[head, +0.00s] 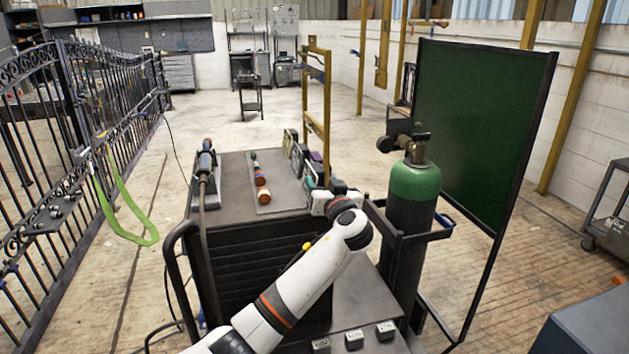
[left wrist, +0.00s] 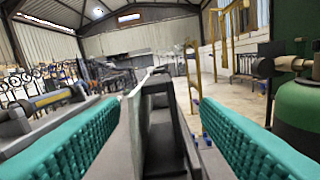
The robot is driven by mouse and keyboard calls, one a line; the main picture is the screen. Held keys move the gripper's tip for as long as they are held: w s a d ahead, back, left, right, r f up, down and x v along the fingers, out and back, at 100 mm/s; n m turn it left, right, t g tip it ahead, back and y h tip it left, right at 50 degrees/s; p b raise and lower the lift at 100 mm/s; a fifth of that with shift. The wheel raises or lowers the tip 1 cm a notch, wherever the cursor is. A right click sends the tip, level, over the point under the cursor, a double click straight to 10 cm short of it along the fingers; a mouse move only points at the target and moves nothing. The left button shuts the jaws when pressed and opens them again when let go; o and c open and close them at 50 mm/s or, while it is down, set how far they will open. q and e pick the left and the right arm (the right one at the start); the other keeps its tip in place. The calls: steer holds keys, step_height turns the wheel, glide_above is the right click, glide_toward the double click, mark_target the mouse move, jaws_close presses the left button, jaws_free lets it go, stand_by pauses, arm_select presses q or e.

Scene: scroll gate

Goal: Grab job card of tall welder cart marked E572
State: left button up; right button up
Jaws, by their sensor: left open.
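The tall welder cart (head: 250,238) stands in front of me with a green-topped gas cylinder (head: 414,186) at its right. Several upright card-like pieces (head: 295,154) stand along the right edge of its top; no E572 mark is readable. My left gripper (head: 312,182) is over that edge at the near end of the row. In the left wrist view its teal fingers are spread apart. A thin pale upright plate (left wrist: 133,106) and a dark grey holder (left wrist: 163,130) show between them, with no visible grip. Which piece is the job card I cannot tell.
A grey tool (head: 206,165) lies on the cart top's left, beside a mat with orange and dark pieces (head: 262,182). A green welding screen (head: 478,130) stands right of the cylinder. A black gate (head: 60,125) with a green strap (head: 135,222) is left. Open floor lies behind.

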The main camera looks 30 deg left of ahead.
arm_select(q)
steer(key=shift+x, duration=1.5)
steer(key=shift+s, duration=0.1)
steer(key=shift+c, duration=0.6)
steer(key=c, duration=0.9)
steer(key=shift+c, duration=0.2)
